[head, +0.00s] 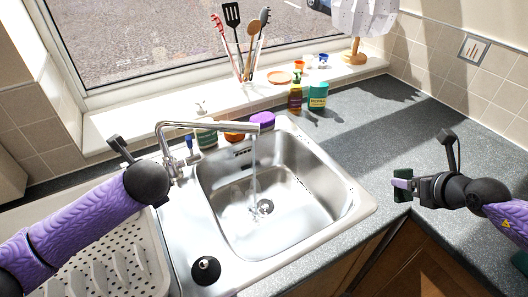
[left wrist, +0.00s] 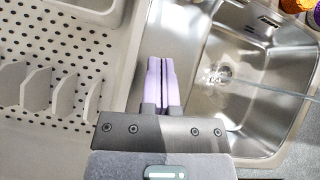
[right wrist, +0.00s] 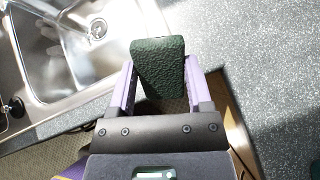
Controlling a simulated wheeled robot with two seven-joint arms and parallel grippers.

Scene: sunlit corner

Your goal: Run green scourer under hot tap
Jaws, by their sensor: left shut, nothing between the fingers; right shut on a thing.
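My right gripper (head: 418,187) is shut on the dark green scourer (head: 402,183) and holds it right of the sink, near the counter's front edge. The scourer also shows between the fingers in the right wrist view (right wrist: 158,66). The chrome tap (head: 212,126) reaches over the sink (head: 313,221), and a water stream (head: 254,175) falls from its spout towards the drain. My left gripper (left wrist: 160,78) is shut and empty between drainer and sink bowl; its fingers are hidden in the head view. The scourer is well apart from the stream.
A perforated white drainer (head: 150,262) lies left of the sink. Jars with orange and purple lids (head: 262,119), a soap bottle (head: 295,94) and a green tub (head: 318,95) stand behind it. A utensil jar (head: 246,65) is on the sill. The right counter (head: 400,120) is mostly clear.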

